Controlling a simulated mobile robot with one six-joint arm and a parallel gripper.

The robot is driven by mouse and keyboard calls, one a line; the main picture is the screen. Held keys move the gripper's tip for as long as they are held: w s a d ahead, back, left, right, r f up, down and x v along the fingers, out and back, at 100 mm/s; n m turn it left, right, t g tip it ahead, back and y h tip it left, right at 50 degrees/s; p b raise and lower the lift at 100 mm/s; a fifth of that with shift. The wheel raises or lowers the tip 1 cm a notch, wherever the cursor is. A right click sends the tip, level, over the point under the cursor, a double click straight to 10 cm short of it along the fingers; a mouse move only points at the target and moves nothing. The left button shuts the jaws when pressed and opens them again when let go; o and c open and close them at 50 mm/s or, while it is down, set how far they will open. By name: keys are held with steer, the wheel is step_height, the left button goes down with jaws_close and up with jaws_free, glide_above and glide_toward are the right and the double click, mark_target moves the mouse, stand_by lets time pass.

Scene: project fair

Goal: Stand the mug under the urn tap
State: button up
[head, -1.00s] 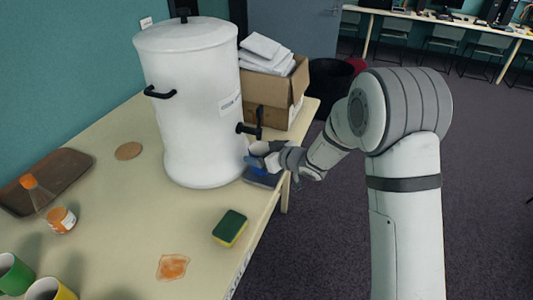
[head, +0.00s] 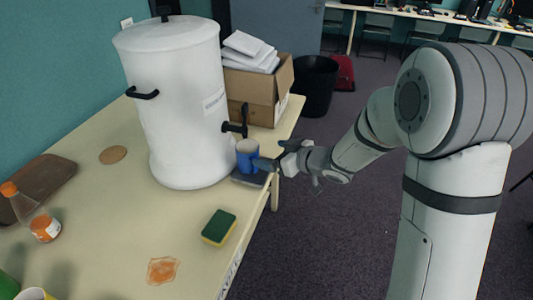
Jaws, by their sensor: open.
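The white urn (head: 178,105) stands on the table, with its black tap (head: 236,124) on its right side. A blue mug (head: 246,157) with a pale inside stands upright below the tap, on a dark flat tray (head: 250,180). Whether its mouth is exactly under the spout is hard to tell from this angle. My gripper (head: 269,161) is open, just right of the mug, with its fingers towards it. One finger overlaps the mug's lower right edge in the picture, and I cannot tell whether it touches.
A cardboard box (head: 252,92) with white cloths or papers stands behind the tap. Open floor lies to the right.

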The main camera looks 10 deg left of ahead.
steer(key=w+d+r+m+t+h, duration=0.2)
steer(key=d+r+m+t+h, duration=0.3)
steer(key=d, duration=0.7)
steer(key=s+d+r+m+g+h, duration=0.1)
steer(key=s+d+m+h, duration=0.1)
steer(key=s+d+h, duration=0.3)
steer(key=s+d+r+m+g+h, duration=0.1)
steer(key=d+r+m+h, duration=0.1)
steer(key=d, duration=0.6)
steer(key=s+d+m+g, duration=0.1)
steer(key=s+g, duration=0.2)
steer(key=s, duration=0.6)
steer(key=s+d+m+g, duration=0.2)
steer(key=s+g, duration=0.1)
steer(key=s, duration=0.7)
steer(key=shift+s+d+f+m, duration=0.25)
steer(key=shift+s+f+m, duration=0.05)
